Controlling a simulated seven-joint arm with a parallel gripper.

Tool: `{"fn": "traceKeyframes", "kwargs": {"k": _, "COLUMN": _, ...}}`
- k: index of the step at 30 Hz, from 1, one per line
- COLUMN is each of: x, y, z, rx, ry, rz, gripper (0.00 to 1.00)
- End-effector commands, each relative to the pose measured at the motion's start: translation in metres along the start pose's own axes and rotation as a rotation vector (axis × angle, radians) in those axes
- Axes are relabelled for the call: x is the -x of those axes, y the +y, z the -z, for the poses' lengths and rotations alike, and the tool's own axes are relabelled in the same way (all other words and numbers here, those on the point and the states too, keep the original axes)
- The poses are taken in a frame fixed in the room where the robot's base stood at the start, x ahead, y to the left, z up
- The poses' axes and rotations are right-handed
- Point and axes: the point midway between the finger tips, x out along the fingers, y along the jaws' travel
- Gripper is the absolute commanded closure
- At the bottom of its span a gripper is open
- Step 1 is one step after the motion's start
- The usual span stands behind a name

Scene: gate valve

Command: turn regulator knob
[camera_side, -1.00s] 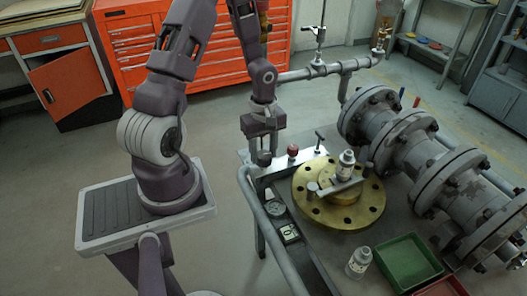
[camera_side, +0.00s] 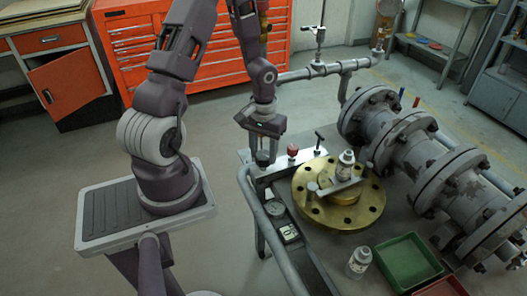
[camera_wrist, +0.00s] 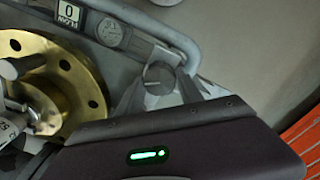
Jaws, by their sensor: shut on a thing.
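The regulator knob (camera_wrist: 158,76) is a dark grey round knob with a lighter line across its top. It stands by the corner of the bench, close to a metal rail. My gripper (camera_wrist: 160,88) points down over it, with one finger on each side, shut on the knob. In the side view my gripper (camera_side: 262,158) is at the left end of the pale metal strip, and its fingers largely hide the knob there.
A red knob (camera_side: 292,151) and a black T-handle (camera_side: 319,141) stand close to the right. A brass flange (camera_side: 306,207) bears a wrench and a bottle. A gauge (camera_side: 275,208) and counter (camera_side: 289,232) sit in front. Grey pipework (camera_side: 405,140) fills the right.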

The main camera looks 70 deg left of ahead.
Motion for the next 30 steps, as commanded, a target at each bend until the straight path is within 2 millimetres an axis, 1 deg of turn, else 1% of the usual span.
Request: {"fn": "traceKeyframes", "kwargs": {"k": 30, "x": 0.0007, "y": 0.0007, "z": 0.0008, "rx": -0.963, "ry": 0.003, "rz": 0.001, "gripper": 0.97}}
